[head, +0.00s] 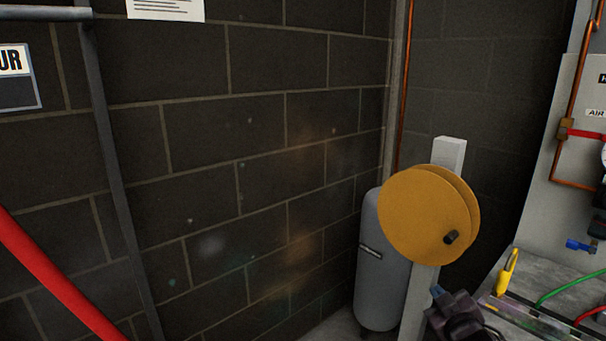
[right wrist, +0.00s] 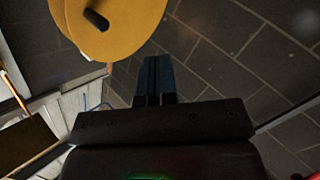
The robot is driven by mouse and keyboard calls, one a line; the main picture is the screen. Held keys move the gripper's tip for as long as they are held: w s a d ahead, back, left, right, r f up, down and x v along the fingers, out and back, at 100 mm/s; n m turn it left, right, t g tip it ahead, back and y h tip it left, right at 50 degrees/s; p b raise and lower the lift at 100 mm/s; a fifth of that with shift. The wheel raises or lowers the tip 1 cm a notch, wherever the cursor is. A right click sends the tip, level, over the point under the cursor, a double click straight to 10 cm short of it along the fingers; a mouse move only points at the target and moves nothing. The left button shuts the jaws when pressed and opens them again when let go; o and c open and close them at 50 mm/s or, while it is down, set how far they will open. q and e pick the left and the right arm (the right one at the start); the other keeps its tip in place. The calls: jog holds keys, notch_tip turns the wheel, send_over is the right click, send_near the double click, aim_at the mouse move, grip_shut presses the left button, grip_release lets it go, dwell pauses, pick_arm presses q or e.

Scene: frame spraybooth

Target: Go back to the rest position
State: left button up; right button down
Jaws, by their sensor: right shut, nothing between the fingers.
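My right gripper (head: 438,293) shows at the lower right of the head view, in front of the foot of the grey post and left of the bench. Only its dark body and bluish fingertips show there. In the right wrist view its fingers (right wrist: 156,78) are together with nothing between them. The yellow reel (head: 428,214) on the post is above the gripper in the head view. It also shows at the top left of the right wrist view (right wrist: 105,22). My left gripper is not in view.
A grey tank (head: 378,268) stands behind the reel. A grey bench (head: 568,270) at the right holds a yellow tool (head: 507,272) and green and red hoses. A red tube (head: 50,270) crosses the lower left. A dark block wall (head: 235,190) fills the back.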

pick_arm(q)
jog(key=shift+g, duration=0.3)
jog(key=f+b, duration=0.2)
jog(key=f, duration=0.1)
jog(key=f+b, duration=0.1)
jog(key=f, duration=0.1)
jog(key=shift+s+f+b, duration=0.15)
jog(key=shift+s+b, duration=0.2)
jog(key=shift+b, duration=0.05)
pick_arm(e)
jog(key=s+a+f+m+g, duration=0.1)
jog(key=s+f+m+g, duration=0.1)
jog(key=s+f, duration=1)
jog(key=s+a+f+m+g, duration=0.1)
jog(key=s+f+m+g, duration=0.2)
jog(key=s+f, duration=1)
jog(key=s, duration=0.6)
jog(key=shift+a+g, duration=0.2)
jog(key=shift+g, duration=0.2)
